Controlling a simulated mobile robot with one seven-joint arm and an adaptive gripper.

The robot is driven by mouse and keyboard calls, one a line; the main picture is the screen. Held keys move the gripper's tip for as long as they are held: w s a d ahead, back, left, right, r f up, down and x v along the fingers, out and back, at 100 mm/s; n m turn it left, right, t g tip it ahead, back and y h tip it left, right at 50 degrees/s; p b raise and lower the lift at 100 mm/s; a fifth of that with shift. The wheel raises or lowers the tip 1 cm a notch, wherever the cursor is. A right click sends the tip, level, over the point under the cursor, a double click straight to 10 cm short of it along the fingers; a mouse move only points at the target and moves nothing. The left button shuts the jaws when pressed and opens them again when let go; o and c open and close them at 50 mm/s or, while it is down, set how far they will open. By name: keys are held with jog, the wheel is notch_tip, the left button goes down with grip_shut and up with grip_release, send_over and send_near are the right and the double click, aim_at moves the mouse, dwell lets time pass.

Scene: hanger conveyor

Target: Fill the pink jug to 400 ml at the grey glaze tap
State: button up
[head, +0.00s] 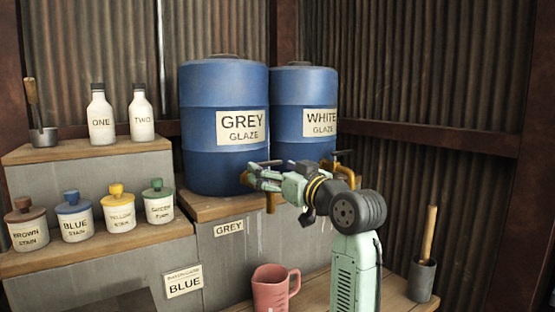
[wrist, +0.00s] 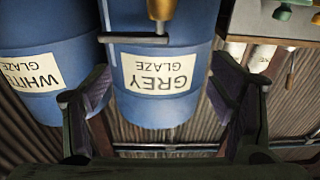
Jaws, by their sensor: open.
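The pink jug (head: 270,290) stands upright at the bottom of the head view, its handle to the right. Faint marks show on its side; its liquid level cannot be seen. The blue grey-glaze barrel (head: 222,165) stands on a wooden ledge; its brass tap (head: 271,203) appears above the jug in the picture. My gripper (head: 250,178) is open and empty at the tap, partly hiding it. In the upside-down wrist view, the tap (wrist: 160,12) and its dark lever bar (wrist: 134,39) show beyond my spread fingers (wrist: 160,95). No stream of glaze is visible.
The white-glaze barrel (head: 305,110) stands to the right, its tap (head: 343,160) partly behind my arm. Stain jars (head: 76,222) and two white bottles (head: 100,118) stand on the left steps. A grey pot with a wooden-handled tool (head: 422,278) is at right.

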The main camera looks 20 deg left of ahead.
aim_at(268, 164)
jog(key=shift+o, duration=1.3)
jog(key=d, duration=0.1)
jog(key=w+d, duration=0.1)
jog(key=d, duration=0.1)
jog(key=shift+w+f+h, duration=0.2)
jog(key=shift+w+h, duration=0.05)
jog(key=shift+h, duration=0.15)
jog(key=shift+o, duration=0.6)
jog(key=shift+w, duration=0.2)
jog(key=p+x, duration=0.3)
jog(key=x, duration=0.7)
jog(key=shift+a+f, duration=0.15)
jog(key=c, duration=1.7)
